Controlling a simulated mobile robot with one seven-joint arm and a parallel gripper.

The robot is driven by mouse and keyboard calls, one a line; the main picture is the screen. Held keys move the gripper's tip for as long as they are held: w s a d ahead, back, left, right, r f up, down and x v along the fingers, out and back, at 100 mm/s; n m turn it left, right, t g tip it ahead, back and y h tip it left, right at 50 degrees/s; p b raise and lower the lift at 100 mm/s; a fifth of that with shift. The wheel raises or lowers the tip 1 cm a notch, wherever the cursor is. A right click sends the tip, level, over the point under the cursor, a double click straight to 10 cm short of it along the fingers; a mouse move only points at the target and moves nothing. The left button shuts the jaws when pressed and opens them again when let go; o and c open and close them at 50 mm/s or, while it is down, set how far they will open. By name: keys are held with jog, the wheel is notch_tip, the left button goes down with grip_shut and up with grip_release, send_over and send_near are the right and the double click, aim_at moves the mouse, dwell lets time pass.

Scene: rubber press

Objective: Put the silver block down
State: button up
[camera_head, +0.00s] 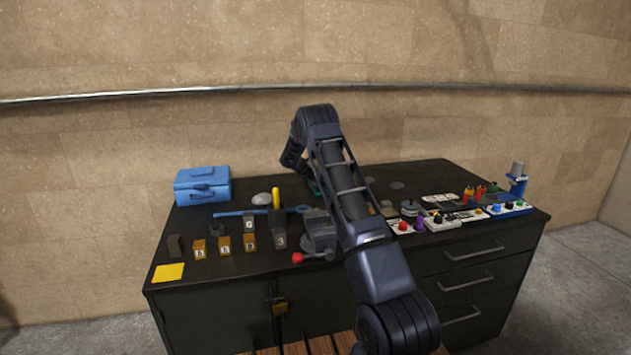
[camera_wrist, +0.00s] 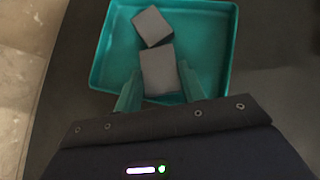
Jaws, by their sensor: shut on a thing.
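In the wrist view my gripper (camera_wrist: 158,84) is shut on a silver-grey block (camera_wrist: 158,68), held between its two fingertips over a teal tray (camera_wrist: 105,60). Whether the block touches the tray floor cannot be told. A second grey block (camera_wrist: 152,26) lies in the tray, just beyond the held one and turned at an angle. My arm hides the fingers and both blocks there.
The black bench (camera_head: 200,270) carries a blue toolbox (camera_head: 203,185), several lettered blocks (camera_head: 225,245), a vise (camera_head: 319,231) and a yellow sheet (camera_head: 168,272) at left. A control panel (camera_head: 440,222) and small bottles (camera_head: 474,194) stand at right. A wall rises behind.

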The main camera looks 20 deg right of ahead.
jog(key=shift+f, duration=0.5)
jog(key=o, duration=1.2)
